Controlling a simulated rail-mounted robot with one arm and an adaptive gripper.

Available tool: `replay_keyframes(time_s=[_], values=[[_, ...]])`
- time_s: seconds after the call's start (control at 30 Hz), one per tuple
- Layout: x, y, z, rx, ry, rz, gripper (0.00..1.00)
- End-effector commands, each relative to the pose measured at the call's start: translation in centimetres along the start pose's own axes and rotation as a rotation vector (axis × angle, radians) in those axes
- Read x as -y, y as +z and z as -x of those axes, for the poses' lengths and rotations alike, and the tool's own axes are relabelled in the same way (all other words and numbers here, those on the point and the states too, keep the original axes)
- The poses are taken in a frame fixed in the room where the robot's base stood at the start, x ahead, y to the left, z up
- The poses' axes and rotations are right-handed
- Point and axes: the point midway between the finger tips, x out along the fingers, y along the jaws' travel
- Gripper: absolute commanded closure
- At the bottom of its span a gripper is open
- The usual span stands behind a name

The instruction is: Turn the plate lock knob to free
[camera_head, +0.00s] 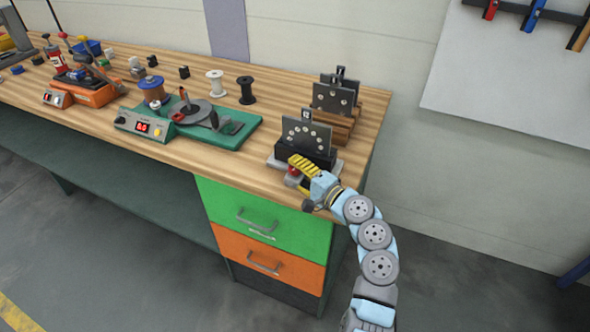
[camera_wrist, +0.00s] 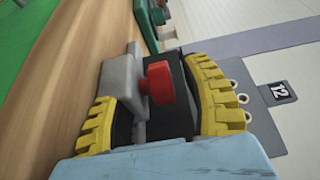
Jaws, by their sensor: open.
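The plate lock knob is a red knob (camera_wrist: 158,83) on a grey block (camera_wrist: 122,82) in the wrist view. It also shows as a small red spot (camera_head: 293,171) in the head view, partly hidden by my gripper. My gripper (camera_head: 297,168) is open at the front of the plate stand. In the wrist view its yellow ribbed fingers (camera_wrist: 150,93) stand on either side of the knob; I cannot tell if either touches it. The dark plate with a row of holes (camera_head: 306,133) stands upright in a black holder (camera_head: 290,153) behind the knob.
A second dark plate (camera_head: 333,99) stands in a wooden rack behind. A green device with a disc (camera_head: 205,133) sits to the left, and white (camera_head: 216,82) and black (camera_head: 246,90) spools stand behind it. The bench front edge is close to my gripper.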

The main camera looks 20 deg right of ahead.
Motion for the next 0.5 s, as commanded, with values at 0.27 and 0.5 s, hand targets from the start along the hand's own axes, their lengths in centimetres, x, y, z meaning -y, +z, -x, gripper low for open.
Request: replay_keyframes(time_s=[0.27,0.5], values=[[0.0,-0.2,2.2,-0.004,-0.001,-0.001,0.53],[-0.1,-0.2,6.8,-0.006,-0.001,0.0,0.53]])
